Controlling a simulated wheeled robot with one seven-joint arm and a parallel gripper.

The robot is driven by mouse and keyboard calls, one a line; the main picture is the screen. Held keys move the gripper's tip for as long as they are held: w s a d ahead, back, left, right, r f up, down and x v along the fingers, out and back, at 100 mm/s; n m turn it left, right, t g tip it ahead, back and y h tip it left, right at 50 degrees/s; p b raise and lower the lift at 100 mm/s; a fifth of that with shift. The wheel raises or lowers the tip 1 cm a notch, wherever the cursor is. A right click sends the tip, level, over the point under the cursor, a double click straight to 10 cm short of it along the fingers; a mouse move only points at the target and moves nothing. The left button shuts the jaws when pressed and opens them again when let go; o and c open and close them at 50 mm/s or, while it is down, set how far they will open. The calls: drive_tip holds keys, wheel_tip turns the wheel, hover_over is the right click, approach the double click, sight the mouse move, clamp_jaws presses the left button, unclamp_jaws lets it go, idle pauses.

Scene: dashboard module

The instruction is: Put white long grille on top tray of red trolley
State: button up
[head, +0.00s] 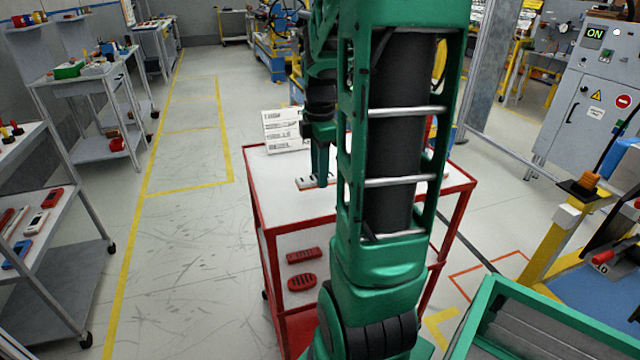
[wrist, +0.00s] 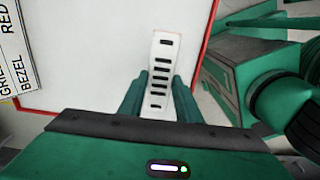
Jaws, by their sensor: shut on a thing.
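The white long grille (wrist: 162,56) is a narrow white bar with several dark slots. My gripper (wrist: 158,88) is shut on it, with a green finger on each side in the wrist view. In the head view my gripper (head: 320,182) is over the top tray of the red trolley (head: 268,180), and the grille (head: 306,184) shows at its fingertips. The tray has a white surface and a red rim. I cannot tell whether the grille touches the tray. My arm hides the tray's middle and right part.
A white label sign (head: 283,130) stands at the tray's back left. A red long grille (head: 303,254) and a red round grille (head: 302,282) show lower on the trolley. A grey shelf (head: 40,230) with small parts is at left. The tray's left part is clear.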

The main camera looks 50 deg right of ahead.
drive_tip(key=shift+d+f, duration=0.4)
drive_tip(key=shift+d, duration=0.3)
drive_tip(key=shift+w+f, duration=0.1)
drive_tip(key=shift+f, duration=1.9)
drive_tip(key=shift+f, duration=0.15)
drive_tip(key=o, duration=1.1)
drive_tip(key=shift+c, duration=0.2)
